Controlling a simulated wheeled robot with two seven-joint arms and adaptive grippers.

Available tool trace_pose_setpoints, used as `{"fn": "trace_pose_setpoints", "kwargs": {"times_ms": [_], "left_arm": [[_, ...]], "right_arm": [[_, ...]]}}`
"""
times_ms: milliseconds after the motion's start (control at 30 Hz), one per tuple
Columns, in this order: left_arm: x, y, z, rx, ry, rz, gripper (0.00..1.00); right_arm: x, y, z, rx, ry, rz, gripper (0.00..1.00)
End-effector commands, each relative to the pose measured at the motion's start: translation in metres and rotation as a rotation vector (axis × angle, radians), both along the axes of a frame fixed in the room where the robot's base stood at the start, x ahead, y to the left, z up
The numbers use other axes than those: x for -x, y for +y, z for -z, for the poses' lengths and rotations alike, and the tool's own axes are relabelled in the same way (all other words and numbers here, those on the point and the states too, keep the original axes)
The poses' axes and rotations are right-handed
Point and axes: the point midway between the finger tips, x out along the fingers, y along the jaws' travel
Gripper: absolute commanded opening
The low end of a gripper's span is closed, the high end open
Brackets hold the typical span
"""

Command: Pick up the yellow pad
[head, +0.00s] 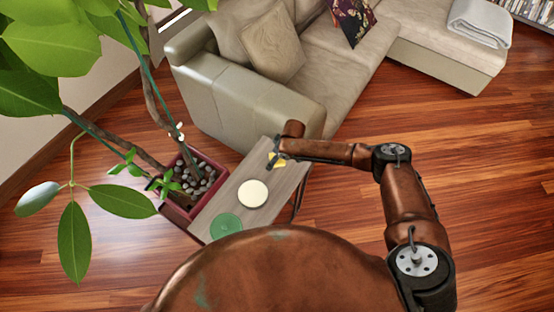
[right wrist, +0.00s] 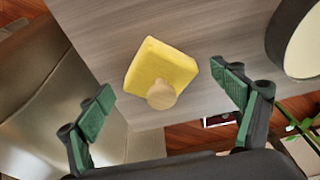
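The yellow pad (right wrist: 165,62) lies on the grey wooden side table (right wrist: 115,30) in the right wrist view. A round wooden knob stands on its face. In the head view the yellow pad (head: 281,162) shows only in part at the table's far end, mostly covered by my right gripper (head: 276,156). In the right wrist view my right gripper (right wrist: 165,96) is open, with one finger on each side of the pad in the picture. It appears apart from the pad. My left gripper is not in view.
A round cream-topped object (head: 252,193) and a green disc (head: 226,225) sit on the same table. A potted plant (head: 181,214) stands left of the table, its leaves filling the left side. A beige sofa (head: 240,103) is behind. Wooden floor (head: 490,170) is open at right.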

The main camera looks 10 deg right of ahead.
Motion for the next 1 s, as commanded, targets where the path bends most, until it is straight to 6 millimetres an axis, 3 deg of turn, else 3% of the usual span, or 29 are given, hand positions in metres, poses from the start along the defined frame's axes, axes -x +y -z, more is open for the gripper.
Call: {"fn": "trace_pose_setpoints", "kwargs": {"times_ms": [567,1000], "left_arm": [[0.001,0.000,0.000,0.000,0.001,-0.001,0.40],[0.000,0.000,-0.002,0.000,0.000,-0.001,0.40]], "right_arm": [[0.000,0.000,0.000,0.001,0.001,0.000,0.45],[0.000,0.001,-0.011,-0.001,0.000,0.000,0.45]]}}
